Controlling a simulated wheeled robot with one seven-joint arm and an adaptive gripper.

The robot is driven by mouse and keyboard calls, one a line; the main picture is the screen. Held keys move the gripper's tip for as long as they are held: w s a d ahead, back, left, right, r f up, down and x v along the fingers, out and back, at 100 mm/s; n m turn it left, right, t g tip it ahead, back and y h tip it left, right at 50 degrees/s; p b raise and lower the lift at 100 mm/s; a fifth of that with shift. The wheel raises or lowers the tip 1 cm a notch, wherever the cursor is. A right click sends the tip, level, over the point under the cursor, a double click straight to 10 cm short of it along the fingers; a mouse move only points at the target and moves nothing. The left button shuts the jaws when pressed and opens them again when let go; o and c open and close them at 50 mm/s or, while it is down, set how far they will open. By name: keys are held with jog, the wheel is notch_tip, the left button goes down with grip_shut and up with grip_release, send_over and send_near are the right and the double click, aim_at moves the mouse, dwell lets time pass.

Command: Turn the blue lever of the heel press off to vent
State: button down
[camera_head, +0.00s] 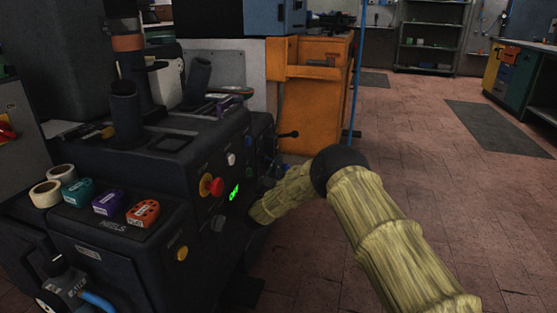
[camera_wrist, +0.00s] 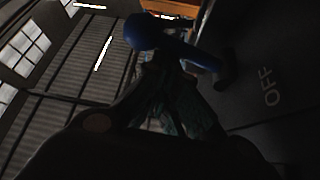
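The heel press (camera_head: 150,150) is the large dark machine at the left of the head view. My sleeved arm reaches to its right-hand side, where my gripper is mostly hidden. In the wrist view the blue lever (camera_wrist: 185,50) has a round knob at its upper left end. Its shaft runs right and down to a dark pivot on the press panel. Contact and finger opening are too dark to tell.
Red and yellow buttons (camera_head: 212,186) and a green display (camera_head: 234,192) are on the press front, left of my arm. A black-knobbed lever (camera_head: 288,134) sticks out above my forearm. An orange cabinet (camera_head: 312,95) stands behind.

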jog(key=shift+a+f+p, duration=0.1)
jog(key=shift+f+p, duration=0.3)
jog(key=shift+f, duration=0.3)
jog(key=shift+a+f, duration=0.1)
jog(key=v, duration=1.1)
jog(key=shift+s, duration=0.4)
jog(key=shift+f, duration=0.2)
